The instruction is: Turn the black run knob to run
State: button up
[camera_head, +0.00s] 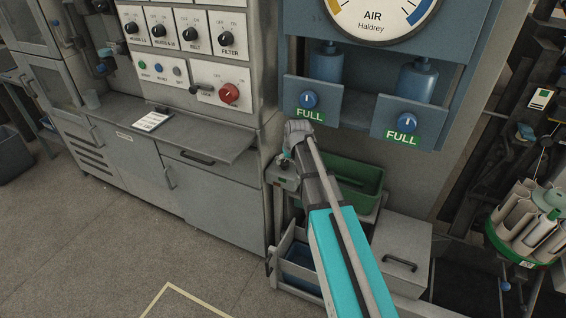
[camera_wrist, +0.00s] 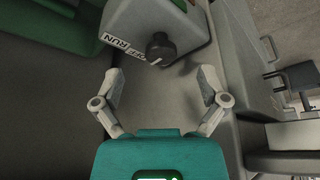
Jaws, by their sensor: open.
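The black run knob (camera_wrist: 160,48) sits on the face of a light grey box (camera_wrist: 178,22) in the wrist view. A white label (camera_wrist: 124,45) with the words OFF and RUN lies to its left. I cannot tell which word the knob points at. My gripper (camera_wrist: 160,88) is open and empty, its two fingertips apart and short of the knob, one to each side of it. In the head view, a small grey box (camera_head: 284,177) stands just below the end of my arm. The knob cannot be made out there.
A green bin (camera_head: 352,178) stands right beside the small box. Above are blue holders with FULL dials (camera_head: 308,99). A grey control cabinet with a red knob (camera_head: 229,93) and a shelf (camera_head: 185,140) stand to the left. A rack of cones is at right. Floor at lower left is clear.

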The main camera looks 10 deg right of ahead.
aim_at(284, 162)
jog(key=w, duration=0.3)
jog(key=shift+w+a, duration=0.1)
jog(key=shift+a, duration=0.15)
jog(key=shift+f+b, duration=0.6)
jog(key=shift+b, duration=0.05)
jog(key=shift+b+x, duration=1.65)
jog(key=shift+x, duration=0.15)
jog(key=shift+f, duration=0.1)
